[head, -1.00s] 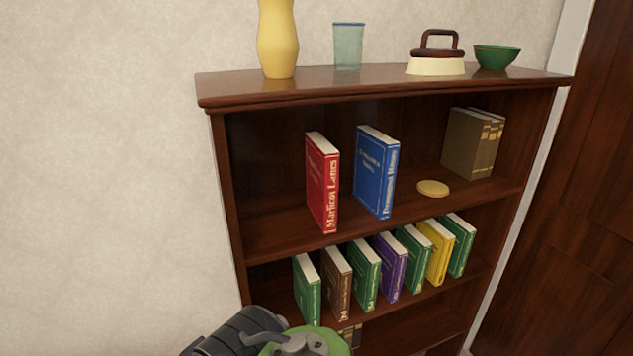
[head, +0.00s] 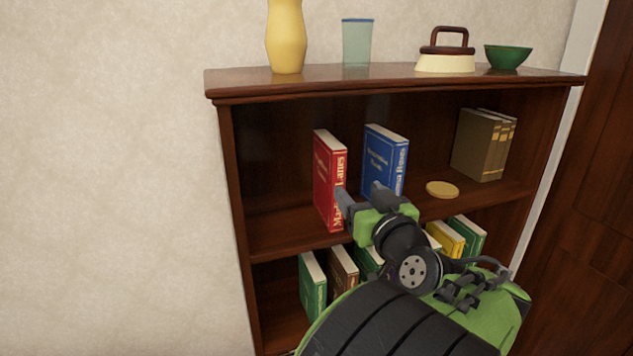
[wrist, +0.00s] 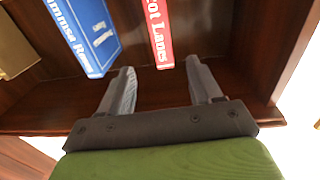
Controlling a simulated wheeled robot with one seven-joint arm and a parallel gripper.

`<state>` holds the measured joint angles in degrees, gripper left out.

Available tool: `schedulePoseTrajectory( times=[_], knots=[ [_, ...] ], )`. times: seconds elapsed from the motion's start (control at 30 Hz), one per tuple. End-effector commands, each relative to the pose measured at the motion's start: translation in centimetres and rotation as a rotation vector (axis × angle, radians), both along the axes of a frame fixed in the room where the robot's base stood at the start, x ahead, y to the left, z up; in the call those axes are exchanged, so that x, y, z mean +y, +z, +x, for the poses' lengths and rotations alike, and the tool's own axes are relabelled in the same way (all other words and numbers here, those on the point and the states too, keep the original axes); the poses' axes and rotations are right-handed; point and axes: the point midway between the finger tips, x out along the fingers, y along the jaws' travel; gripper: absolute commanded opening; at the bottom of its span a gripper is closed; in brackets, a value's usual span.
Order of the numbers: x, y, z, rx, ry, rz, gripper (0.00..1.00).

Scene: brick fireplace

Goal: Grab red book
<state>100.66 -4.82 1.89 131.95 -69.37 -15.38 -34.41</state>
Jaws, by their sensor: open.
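The red book (head: 326,180) stands upright on the upper shelf of the bookcase, left of the blue book (head: 384,158). My gripper (head: 360,190) is open in front of the shelf, near the red book's lower right side, and partly covers its spine. In the wrist view, my gripper (wrist: 158,75) has its two fingers spread and empty. There the red book (wrist: 158,30) lies beyond the fingertips, between their lines, and the blue book (wrist: 88,35) is beside the left finger. I cannot tell whether a finger touches a book.
Brown books (head: 482,145) and a round yellow disc (head: 442,189) are right on the same shelf. Several books, including a green one (head: 312,288), fill the lower shelf. A yellow vase (head: 286,38), glass, iron and green bowl stand on top. The shelf left of the red book is clear.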

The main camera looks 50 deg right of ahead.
Motion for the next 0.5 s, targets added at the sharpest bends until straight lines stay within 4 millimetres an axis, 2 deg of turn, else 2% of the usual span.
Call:
schedulePoseTrajectory(
  times=[0.3,0.5],
  knots=[
    [-4.1,0.4,6.7,-0.001,0.011,0.004,0.64],
    [-5.5,0.2,8.8,0.0,0.008,0.004,0.64]
  ],
)
